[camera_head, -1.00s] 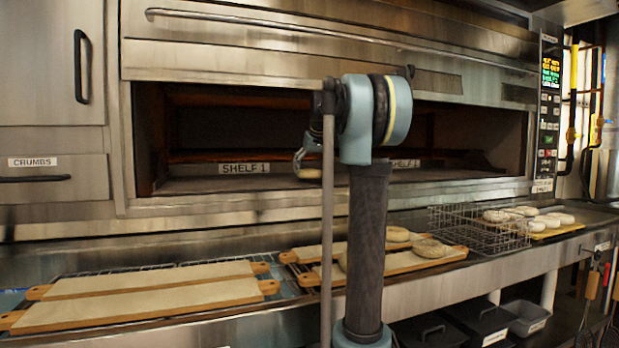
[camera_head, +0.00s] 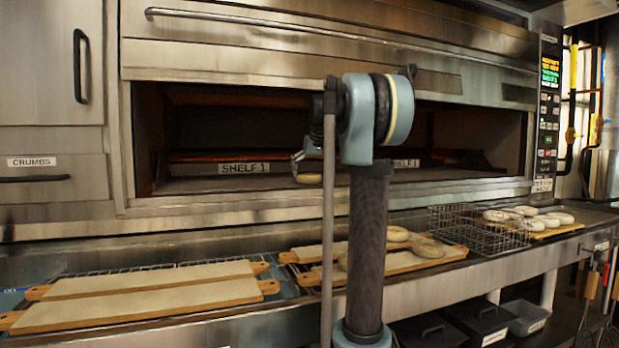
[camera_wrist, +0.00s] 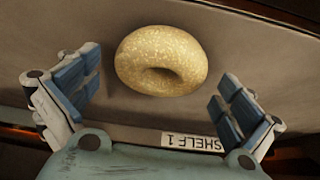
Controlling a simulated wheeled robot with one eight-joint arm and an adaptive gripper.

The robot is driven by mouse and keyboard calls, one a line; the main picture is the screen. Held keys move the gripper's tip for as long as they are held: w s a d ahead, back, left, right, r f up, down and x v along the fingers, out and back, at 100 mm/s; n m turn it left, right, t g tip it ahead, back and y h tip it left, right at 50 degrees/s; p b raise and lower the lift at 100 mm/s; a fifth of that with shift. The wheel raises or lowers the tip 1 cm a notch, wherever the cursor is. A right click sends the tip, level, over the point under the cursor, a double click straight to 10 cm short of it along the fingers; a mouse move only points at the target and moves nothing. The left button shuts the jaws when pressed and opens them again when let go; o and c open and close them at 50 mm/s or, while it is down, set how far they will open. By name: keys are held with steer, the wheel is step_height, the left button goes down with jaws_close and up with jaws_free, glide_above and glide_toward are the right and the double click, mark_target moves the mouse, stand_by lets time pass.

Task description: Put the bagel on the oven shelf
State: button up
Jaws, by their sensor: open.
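The bagel (camera_wrist: 161,60) is a pale, speckled ring lying on the oven shelf (camera_wrist: 240,60) in the wrist view. My gripper (camera_wrist: 155,90) is open, with one blue-padded finger on each side and a clear gap from the bagel to both. The bagel sits just beyond the fingertips. In the head view the bagel (camera_head: 308,179) shows small at the front of the oven, below my gripper (camera_head: 299,160). My arm hides part of the opening there. A "SHELF 1" label (camera_wrist: 191,142) is on the shelf's front edge.
Several bagels lie on a board (camera_head: 455,256) on the counter, partly behind my arm. Two empty boards (camera_head: 150,300) lie at left. A wire basket (camera_head: 475,230) stands at right, with more bagels (camera_head: 530,215) beyond it. The oven's upper front (camera_head: 330,65) hangs above the opening.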

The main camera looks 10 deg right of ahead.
steer(key=v, duration=0.4)
steer(key=shift+s+r, duration=0.1)
steer(key=shift+r, duration=0.2)
steer(key=s+d, duration=0.2)
steer(key=s, duration=0.9)
steer(key=shift+s+f, duration=0.15)
steer(key=shift+s, duration=0.2)
steer(key=shift+d, duration=0.1)
